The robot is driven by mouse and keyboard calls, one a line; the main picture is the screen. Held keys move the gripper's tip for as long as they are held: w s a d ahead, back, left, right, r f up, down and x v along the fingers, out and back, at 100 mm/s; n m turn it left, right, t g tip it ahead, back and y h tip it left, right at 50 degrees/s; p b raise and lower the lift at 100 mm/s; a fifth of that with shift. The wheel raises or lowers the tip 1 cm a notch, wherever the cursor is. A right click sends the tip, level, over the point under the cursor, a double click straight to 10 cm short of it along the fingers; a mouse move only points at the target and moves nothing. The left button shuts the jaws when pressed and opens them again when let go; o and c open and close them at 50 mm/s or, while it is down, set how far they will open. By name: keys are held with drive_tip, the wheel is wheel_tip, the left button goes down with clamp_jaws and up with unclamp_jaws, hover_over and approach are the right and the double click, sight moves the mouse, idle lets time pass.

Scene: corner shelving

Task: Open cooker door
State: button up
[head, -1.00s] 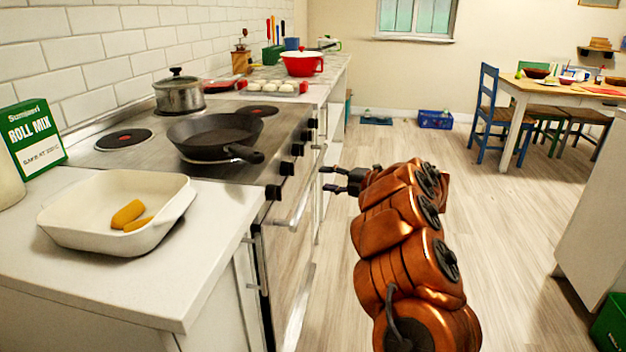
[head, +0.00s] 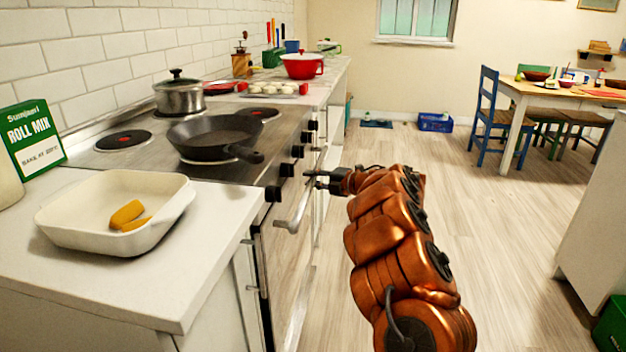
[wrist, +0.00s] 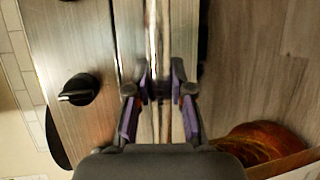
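The cooker (head: 262,178) stands along the left counter, with black knobs on its front. Its oven door (head: 283,262) looks shut, and a silver bar handle (head: 298,212) runs across its top. My gripper (head: 310,180) is in front of the cooker at the handle's height, near the handle's far part. In the wrist view my gripper (wrist: 160,88) is open, with one finger on each side of the handle bar (wrist: 157,35). I cannot tell whether the fingers touch the bar. A black knob (wrist: 80,89) shows to the left of the fingers.
A black frying pan (head: 215,137) and a steel pot (head: 179,95) stand on the hob. A white dish (head: 115,235) sits on the near counter. The wooden floor (head: 450,230) right of the cooker is clear. A white cabinet (head: 597,215) stands at the right.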

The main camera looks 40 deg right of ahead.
clamp_jaws()
drive_tip(key=shift+s+f, duration=0.1)
